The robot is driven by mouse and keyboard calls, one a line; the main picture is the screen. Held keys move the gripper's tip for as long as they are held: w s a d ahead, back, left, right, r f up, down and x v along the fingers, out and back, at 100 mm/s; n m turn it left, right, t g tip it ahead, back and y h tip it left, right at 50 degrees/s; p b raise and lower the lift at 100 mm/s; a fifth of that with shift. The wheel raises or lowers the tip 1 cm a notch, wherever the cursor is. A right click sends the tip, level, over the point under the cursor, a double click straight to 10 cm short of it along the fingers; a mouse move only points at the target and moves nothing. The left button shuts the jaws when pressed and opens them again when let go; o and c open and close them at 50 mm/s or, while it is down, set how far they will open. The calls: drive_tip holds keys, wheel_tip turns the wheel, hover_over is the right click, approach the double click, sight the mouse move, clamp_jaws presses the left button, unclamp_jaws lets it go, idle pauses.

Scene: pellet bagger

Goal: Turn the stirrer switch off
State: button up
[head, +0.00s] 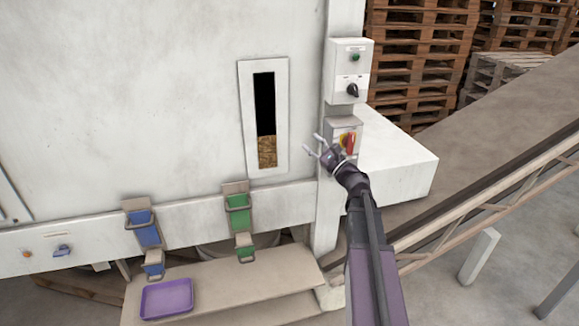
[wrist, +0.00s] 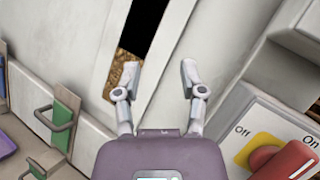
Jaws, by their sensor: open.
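A red rotary handle (head: 350,143) on a yellow plate sits on the lower grey switch box (head: 343,124) on the post. In the wrist view the red handle (wrist: 292,163) is partly cut off at the lower right; "Off" and "On" are printed above it, and it seems to lean towards "On". A black rotary knob (head: 352,90) is on the upper switch box (head: 347,68). I cannot read which switch is the stirrer's. My gripper (head: 315,146) is open and empty, just left of the red handle; its open fingers (wrist: 158,75) point at the white panel.
A sight window (head: 264,160) with pellets is left of the post. A green button (head: 355,57) is above the black knob. A conveyor (head: 480,200) runs at right.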

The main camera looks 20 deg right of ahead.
drive_tip(key=w+a+f+n+g, duration=0.2)
drive_tip(key=a+f+n+g, duration=0.3)
drive_tip(key=a+f+g, duration=0.1)
drive_tip(key=shift+w+a+f+g+y+p, duration=0.2)
drive_tip(key=shift+a+f+g+y+p, duration=0.3)
drive_tip(key=shift+f, duration=0.75)
drive_tip(key=shift+d, duration=0.2)
drive_tip(key=s+a+f+n+g+h+b, duration=0.3)
drive_tip(key=s+a+f+n+g, duration=0.5)
drive_tip(key=s+a+f+n, duration=0.4)
drive_tip(key=s+f+n+g+h+b, duration=0.2)
drive_tip(key=s+f+n+g+h, duration=0.2)
drive_tip(key=s+f+n+h, duration=0.3)
drive_tip(key=s+f+h, duration=0.1)
drive_tip(key=s+f, duration=0.1)
drive_tip(key=s, duration=0.3)
drive_tip(key=shift+d+n+g, duration=0.4)
